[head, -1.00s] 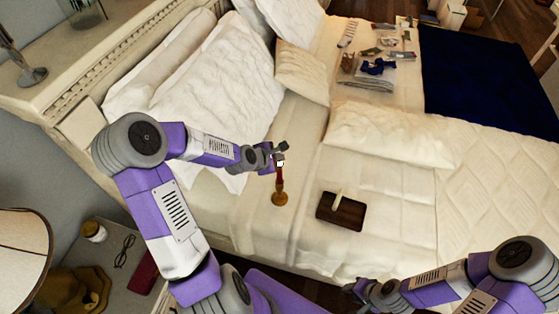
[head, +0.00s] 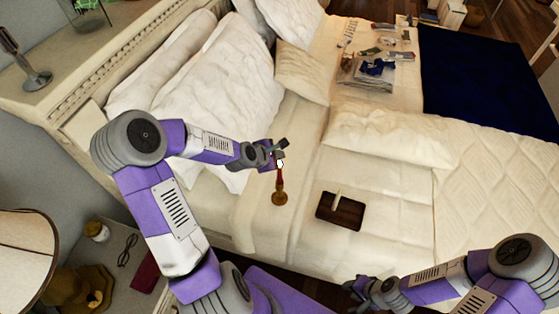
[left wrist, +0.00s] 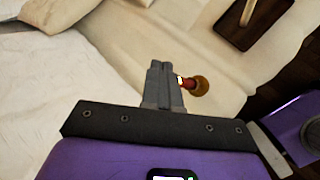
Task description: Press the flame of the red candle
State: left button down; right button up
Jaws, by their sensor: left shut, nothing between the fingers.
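The red candle (head: 279,179) stands upright in a gold-brown holder (head: 279,198) on the bed. Its bright flame (head: 280,163) shows white at the top. My left gripper (head: 281,150) is shut and empty, its tips close to the flame; I cannot tell whether they touch. In the left wrist view the shut fingers (left wrist: 160,68) lie just left of the flame (left wrist: 180,79) and the round holder base (left wrist: 202,86). The candle is partly hidden by the fingers there. My right gripper (head: 355,290) is low at the bed's front edge; its fingers are too small to read.
A dark brown tray (head: 348,213) with a pale stick-like object lies right of the candle. White pillows (head: 180,75) lie behind the left arm. A pile of small items (head: 370,70) and a dark blue cloth (head: 480,85) are further back. The bed around the candle is clear.

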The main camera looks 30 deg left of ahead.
pick_arm(q)
notch_tip(320, 180, up, 5)
jog(key=p, duration=0.3)
jog(key=shift+f, duration=0.2)
jog(key=shift+f, duration=0.15)
jog(key=s+d+f+m+g+h+b, duration=0.1)
jog(key=s+d+f+m+b, duration=0.1)
jog(key=s+d+f+m, duration=0.3)
jog(key=d+f+m+g+h+b, duration=0.1)
jog(key=d+f+m+g, duration=0.1)
jog(key=d+f, duration=0.3)
jog(key=s+d+f+m+g+b, duration=0.1)
jog(key=s+d+f+m+b, duration=0.15)
jog(key=f, duration=0.45)
jog(key=s+d+f+m+g+b, duration=0.1)
jog(key=s+d+f+m+g, duration=0.1)
jog(key=s+f+m, duration=0.3)
jog(key=s+d+f+m+g+b, duration=0.2)
jog(key=s+d+f+m, duration=0.3)
jog(key=s, duration=0.4)
jog(key=f+m, duration=0.1)
jog(key=m, duration=0.1)
jog(key=shift+d+f+m, duration=0.3)
jog(key=shift+m, duration=0.05)
